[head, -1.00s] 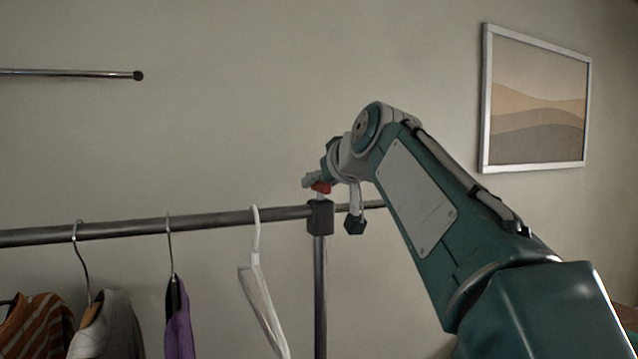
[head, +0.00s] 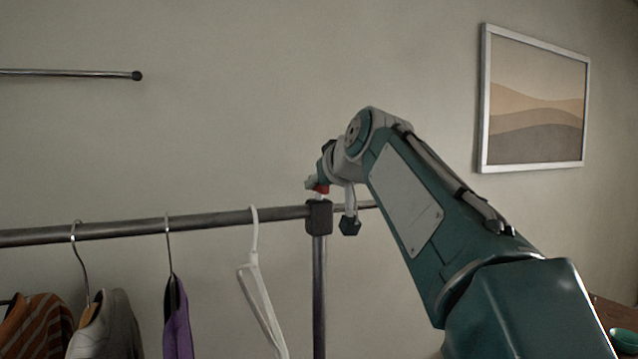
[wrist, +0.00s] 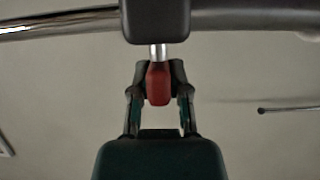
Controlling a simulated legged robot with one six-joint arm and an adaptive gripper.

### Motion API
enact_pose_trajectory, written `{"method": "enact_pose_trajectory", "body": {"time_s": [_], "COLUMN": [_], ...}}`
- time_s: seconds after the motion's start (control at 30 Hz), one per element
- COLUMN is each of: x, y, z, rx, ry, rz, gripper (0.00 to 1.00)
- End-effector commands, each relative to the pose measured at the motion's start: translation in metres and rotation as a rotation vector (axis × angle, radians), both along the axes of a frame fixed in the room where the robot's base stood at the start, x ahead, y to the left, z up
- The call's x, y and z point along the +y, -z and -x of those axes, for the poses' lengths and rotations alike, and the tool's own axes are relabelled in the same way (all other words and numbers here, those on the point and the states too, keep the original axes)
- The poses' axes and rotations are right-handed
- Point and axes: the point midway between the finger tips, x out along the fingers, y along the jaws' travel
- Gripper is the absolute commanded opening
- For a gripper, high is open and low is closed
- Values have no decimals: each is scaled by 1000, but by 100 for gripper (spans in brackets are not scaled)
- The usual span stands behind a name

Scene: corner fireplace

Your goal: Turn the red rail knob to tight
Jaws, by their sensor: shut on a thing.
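The red rail knob (wrist: 158,84) sits on a short metal stem below the dark rail joint (wrist: 156,18) in the wrist view. My gripper (wrist: 158,72) has one finger on each side of the knob and is shut on it. In the head view the knob (head: 321,188) is a small red patch just above the dark joint (head: 319,216), partly hidden by my gripper (head: 313,184). The knob's turn angle cannot be told.
A metal clothes rail (head: 140,227) runs left from the joint. A white hanger (head: 258,290) hangs near the joint, with a purple garment (head: 178,325) and other clothes further left. A wall rod (head: 70,73) and a framed picture (head: 534,103) are behind.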

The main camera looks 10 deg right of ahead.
Motion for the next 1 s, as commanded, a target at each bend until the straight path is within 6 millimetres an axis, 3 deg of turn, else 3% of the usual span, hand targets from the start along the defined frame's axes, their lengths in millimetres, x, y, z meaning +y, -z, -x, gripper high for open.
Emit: {"method": "enact_pose_trajectory", "body": {"time_s": [0.37,1.0], "x": [2,3], "y": [0,1], "z": [0,-1], "rx": [0,1], "ry": [134,606], "rz": [0,3], "gripper": [0,0]}}
